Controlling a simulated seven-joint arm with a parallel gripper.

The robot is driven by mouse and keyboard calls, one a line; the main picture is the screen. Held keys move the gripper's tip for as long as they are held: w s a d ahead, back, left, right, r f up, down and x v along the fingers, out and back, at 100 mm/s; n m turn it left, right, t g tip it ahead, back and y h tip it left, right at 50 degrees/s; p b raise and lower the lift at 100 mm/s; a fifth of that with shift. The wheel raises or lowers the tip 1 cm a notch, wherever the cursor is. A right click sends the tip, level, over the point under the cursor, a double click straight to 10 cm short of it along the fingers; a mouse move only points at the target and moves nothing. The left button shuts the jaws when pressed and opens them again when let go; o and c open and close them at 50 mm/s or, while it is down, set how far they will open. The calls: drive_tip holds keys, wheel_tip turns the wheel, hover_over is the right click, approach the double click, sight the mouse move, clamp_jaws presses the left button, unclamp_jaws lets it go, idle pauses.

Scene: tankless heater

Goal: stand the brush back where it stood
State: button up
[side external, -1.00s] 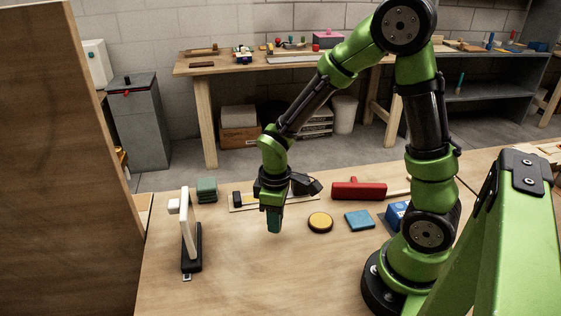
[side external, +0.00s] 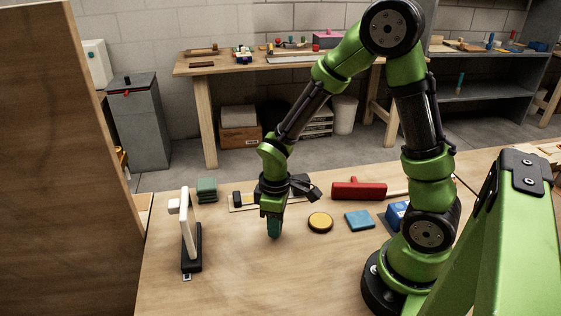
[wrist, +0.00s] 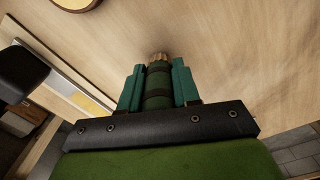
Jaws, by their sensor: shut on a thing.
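My gripper (side external: 274,228) points down, just above the wooden table, left of a yellow disc. In the wrist view, its two teal fingers (wrist: 158,72) are shut on the brush (wrist: 158,88), a green cylinder with a dark band and a tan tip showing past the fingers. The brush lies in line with the fingers. In the side view the brush is mostly hidden by the fingers, and I cannot tell whether it touches the table.
The yellow disc (side external: 320,223), a blue block (side external: 359,220) and a red-headed tool (side external: 358,191) lie to the right. A white upright piece on a black base (side external: 191,262) and a green block (side external: 206,190) are left. The front table (side external: 240,285) is clear.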

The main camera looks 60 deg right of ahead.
drive_tip(key=shift+f, duration=0.3)
drive_tip(key=o, duration=1.1)
wheel_tip(320, 180, up, 17)
drive_tip(key=shift+f, duration=0.1)
